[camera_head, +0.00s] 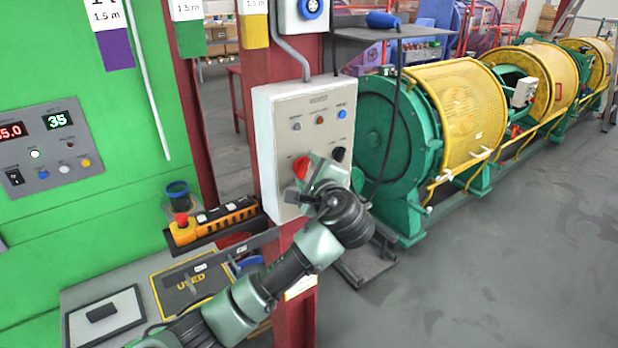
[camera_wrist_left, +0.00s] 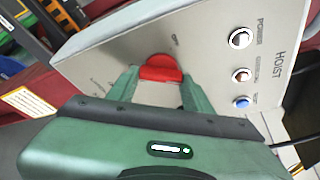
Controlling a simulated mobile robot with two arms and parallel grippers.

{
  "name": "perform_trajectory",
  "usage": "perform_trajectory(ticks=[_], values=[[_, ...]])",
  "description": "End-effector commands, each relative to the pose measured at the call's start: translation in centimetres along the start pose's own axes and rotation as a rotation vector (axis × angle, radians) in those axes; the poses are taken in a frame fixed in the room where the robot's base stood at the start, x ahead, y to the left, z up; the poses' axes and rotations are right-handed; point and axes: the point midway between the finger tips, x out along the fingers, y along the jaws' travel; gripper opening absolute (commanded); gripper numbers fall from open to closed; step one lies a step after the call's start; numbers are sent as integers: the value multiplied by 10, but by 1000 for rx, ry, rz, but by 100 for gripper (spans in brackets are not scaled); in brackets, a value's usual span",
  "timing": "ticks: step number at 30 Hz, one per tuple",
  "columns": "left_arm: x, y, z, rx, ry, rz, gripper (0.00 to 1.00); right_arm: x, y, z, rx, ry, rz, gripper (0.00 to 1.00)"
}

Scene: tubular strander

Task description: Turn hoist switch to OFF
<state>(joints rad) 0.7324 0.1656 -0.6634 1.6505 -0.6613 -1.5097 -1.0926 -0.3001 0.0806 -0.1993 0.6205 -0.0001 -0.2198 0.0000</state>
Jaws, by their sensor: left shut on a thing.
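The hoist control box (camera_head: 273,130) is a pale grey panel on a red post. Its red rotary switch (camera_head: 300,167) sits low on the left of the face, and a black knob (camera_head: 338,154) is to its right. My left gripper (camera_head: 308,178) is at the panel, its fingers around the red switch. In the left wrist view the red switch knob (camera_wrist_left: 161,68) lies between the two green fingertips, and the gripper is shut on it. The word HOIST shows on the panel there. The switch's own labels are too small to read clearly. My right gripper is not in view.
A yellow pendant (camera_head: 212,221) with a red button lies below the box on the left. A grey bench (camera_head: 75,292) holds a tablet and a black USED tray (camera_head: 188,283). The green and yellow strander (camera_head: 455,110) stands right, with open floor before it.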

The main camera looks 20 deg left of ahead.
Motion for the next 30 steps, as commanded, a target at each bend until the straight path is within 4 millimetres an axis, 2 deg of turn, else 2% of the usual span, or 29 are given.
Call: perform_trajectory(ticks=[1, 8, 17, 30], values=[[1, 6, -4, -40, 2, -15, 10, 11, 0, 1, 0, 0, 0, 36], [1, 9, -5, -243, 2, -97, 10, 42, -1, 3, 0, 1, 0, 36], [2, 11, -7, -506, 3, -206, 10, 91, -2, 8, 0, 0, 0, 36], [2, 13, -9, -891, 3, -364, 10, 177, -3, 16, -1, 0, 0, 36]])
